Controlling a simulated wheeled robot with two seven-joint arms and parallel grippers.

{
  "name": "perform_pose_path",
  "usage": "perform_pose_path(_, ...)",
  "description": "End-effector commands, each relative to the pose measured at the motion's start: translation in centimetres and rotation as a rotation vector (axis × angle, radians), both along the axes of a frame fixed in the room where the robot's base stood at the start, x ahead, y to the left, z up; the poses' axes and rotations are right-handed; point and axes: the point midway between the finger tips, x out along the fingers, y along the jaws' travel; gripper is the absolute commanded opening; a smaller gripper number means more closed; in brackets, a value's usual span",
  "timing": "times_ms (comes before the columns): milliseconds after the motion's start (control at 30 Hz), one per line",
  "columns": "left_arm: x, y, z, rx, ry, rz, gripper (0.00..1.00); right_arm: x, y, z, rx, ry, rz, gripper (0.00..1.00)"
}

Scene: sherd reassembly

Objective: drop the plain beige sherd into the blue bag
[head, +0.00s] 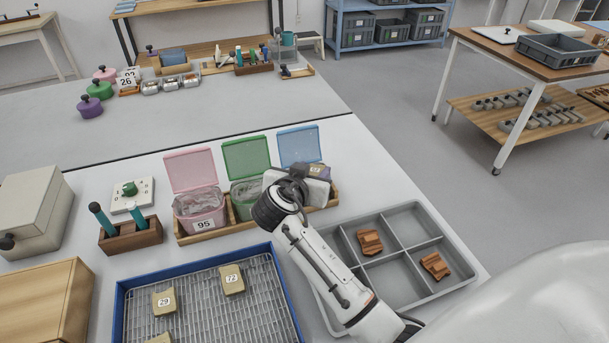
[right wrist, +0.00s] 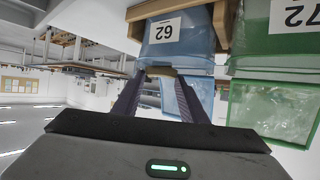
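The blue bag (right wrist: 195,42), labelled 62, stands with its blue lid (head: 299,146) open behind it. In the head view my right gripper (head: 316,172) is over the bag and hides most of it. In the right wrist view the gripper (right wrist: 162,74) has a small beige sherd (right wrist: 162,70) between its fingertips, at the bag's opening. Only a small part of the sherd shows, so I cannot tell how far inside the opening it is. My left gripper is not in view.
A green bag (head: 246,190) and a pink bag (head: 200,207) labelled 95 stand beside it in a wooden holder (head: 206,234). Numbered beige sherds (head: 232,279) lie on a blue-rimmed rack (head: 118,302). A grey divided tray (head: 418,213) holds two orange-brown sherds (head: 370,242).

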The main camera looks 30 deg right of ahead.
Motion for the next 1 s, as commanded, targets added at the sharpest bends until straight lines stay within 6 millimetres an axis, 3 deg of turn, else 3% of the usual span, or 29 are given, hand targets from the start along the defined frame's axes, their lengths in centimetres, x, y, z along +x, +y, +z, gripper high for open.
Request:
perform_pose_path(100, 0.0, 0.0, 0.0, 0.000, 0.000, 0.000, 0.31, 0.0, 0.0, 0.0, -0.001, -0.001, 0.000, 0.57)
perform_pose_path(467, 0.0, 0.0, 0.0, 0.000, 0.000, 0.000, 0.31, 0.1, 0.0, 0.7, 0.001, -0.002, 0.000, 0.57)
perform_pose_path(800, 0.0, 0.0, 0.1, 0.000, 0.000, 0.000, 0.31, 0.1, 0.0, 6.9, 0.003, -0.006, -0.001, 0.57)
perform_pose_path(1000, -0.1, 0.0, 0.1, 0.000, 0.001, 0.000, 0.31, 0.0, 0.0, 9.4, 0.000, -0.002, -0.001, 0.57)
